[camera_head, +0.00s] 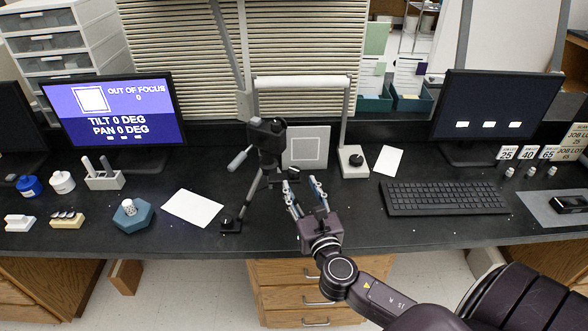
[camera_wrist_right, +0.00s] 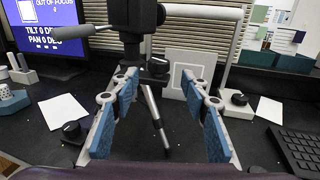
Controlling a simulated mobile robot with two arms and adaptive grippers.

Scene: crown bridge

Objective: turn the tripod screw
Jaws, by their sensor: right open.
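A black tripod (camera_head: 251,192) stands on the dark bench with a camera (camera_head: 266,135) on its head and a grey pan handle (camera_head: 238,160) sticking out to the left. In the right wrist view a dark round knob (camera_wrist_right: 158,66) shows at the right of the tripod head (camera_wrist_right: 131,47); I take it for the screw. My right gripper (camera_head: 299,187) is open, in front of and slightly right of the tripod. In the right wrist view its blue-padded fingers (camera_wrist_right: 163,82) are apart, with a tripod leg (camera_wrist_right: 155,118) beyond them and nothing held. My left gripper is not in view.
The left monitor (camera_head: 113,112) reads "OUT OF FOCUS 0, TILT 0 DEG, PAN 0 DEG". A framed square chart (camera_head: 305,135) and a grey box with a black knob (camera_head: 353,163) stand behind the gripper. A keyboard (camera_head: 445,198) lies right. White paper (camera_head: 192,207) lies left of the tripod.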

